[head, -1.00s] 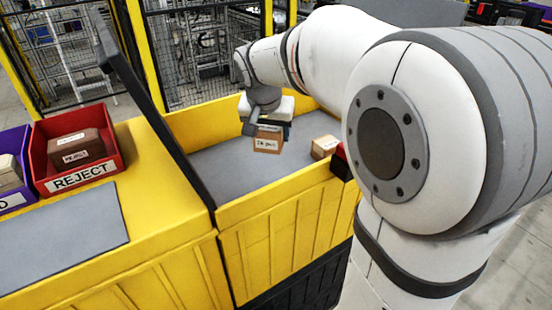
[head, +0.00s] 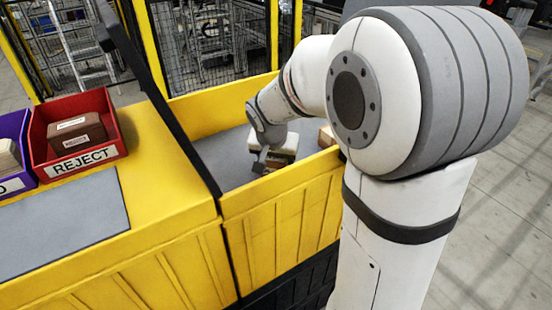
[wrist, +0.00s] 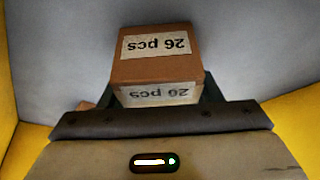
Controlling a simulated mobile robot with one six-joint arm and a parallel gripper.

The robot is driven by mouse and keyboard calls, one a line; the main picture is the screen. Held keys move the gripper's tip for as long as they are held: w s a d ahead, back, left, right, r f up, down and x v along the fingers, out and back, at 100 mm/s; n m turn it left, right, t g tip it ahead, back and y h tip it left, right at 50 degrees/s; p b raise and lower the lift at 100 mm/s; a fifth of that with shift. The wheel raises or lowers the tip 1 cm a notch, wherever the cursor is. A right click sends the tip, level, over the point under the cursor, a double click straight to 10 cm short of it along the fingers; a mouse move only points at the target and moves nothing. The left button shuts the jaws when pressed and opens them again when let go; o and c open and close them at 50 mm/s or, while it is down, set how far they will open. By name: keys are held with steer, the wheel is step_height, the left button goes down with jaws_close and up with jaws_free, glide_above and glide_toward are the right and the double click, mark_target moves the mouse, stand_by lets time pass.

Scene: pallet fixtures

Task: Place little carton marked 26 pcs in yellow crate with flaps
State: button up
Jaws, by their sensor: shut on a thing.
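The little brown carton marked 26 pcs (wrist: 152,68) is between my gripper's fingers in the wrist view, with white labels on its top and near side. My gripper (head: 272,164) is shut on it, inside the yellow crate (head: 285,215) and below its rim. In the head view the front wall and my gripper hide most of the carton. The crate's grey floor (wrist: 65,50) lies behind the carton in the wrist view. I cannot tell whether the carton touches that floor.
Another carton (head: 327,136) is in the crate, right of my gripper. A red REJECT bin (head: 108,117) holding a brown box stands on the yellow counter at left, beside a purple bin (head: 16,181). A black post rises at the crate's left edge. Grey crate floor is clear left of my gripper.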

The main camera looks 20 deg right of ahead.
steer(key=shift+r, duration=0.1)
steer(key=shift+f, duration=0.2)
steer(key=o, duration=1.1)
steer(key=shift+r, duration=0.1)
steer(key=shift+c, duration=0.2)
steer(key=shift+r, duration=0.1)
steer(key=shift+s+r, duration=0.1)
steer(key=shift+r, duration=0.15)
steer(key=v, duration=1.1)
steer(key=shift+r, duration=0.25)
steer(key=shift+s+a, duration=0.1)
steer(key=shift+s, duration=0.05)
